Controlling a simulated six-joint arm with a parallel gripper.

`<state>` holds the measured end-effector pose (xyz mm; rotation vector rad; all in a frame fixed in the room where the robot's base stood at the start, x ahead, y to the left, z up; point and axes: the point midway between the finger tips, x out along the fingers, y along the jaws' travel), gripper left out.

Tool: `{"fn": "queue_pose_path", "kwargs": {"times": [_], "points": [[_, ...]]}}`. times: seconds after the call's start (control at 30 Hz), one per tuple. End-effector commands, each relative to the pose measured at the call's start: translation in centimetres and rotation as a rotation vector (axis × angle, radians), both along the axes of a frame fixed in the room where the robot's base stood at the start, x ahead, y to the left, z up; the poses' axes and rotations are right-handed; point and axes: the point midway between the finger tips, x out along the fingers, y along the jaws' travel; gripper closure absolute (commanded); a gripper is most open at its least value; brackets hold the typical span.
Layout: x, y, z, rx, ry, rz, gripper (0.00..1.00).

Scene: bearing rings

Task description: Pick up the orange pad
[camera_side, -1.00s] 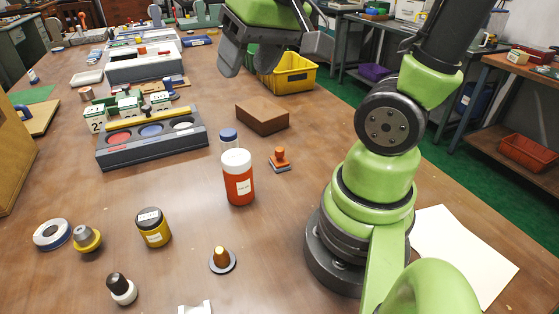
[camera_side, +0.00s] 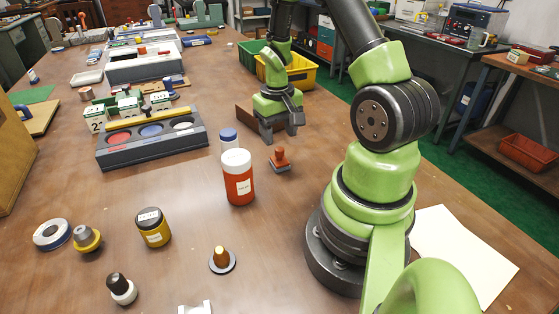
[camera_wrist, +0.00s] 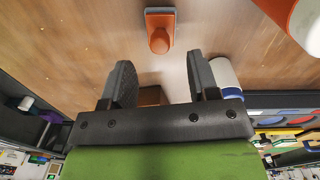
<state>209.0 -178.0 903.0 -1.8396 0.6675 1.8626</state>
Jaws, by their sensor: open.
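The orange pad (camera_side: 280,157) is a small orange piece with a knob-like grip on a grey base. It stands upright on the wooden table, right of the red-orange jar. In the wrist view the orange pad (camera_wrist: 160,32) lies at the top centre, beyond my fingertips and roughly in line with the gap between them. My gripper (camera_side: 281,134) is open and empty, pointing down, above and slightly behind the pad in the side view. The two fingers also show spread apart in the wrist view (camera_wrist: 161,75). No contact with the pad shows.
A brown block (camera_side: 244,121) lies behind, partly hidden by my gripper. The grey tray (camera_side: 150,150) is farther left. Table in front of the pad is clear.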

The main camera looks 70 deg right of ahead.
Motion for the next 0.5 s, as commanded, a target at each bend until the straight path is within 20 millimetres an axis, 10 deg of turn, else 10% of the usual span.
{"fn": "queue_pose_path", "kwargs": {"times": [0.5], "points": [[0.1, -0.3, -5.5, 0.002, 0.000, 0.000, 0.45]]}}
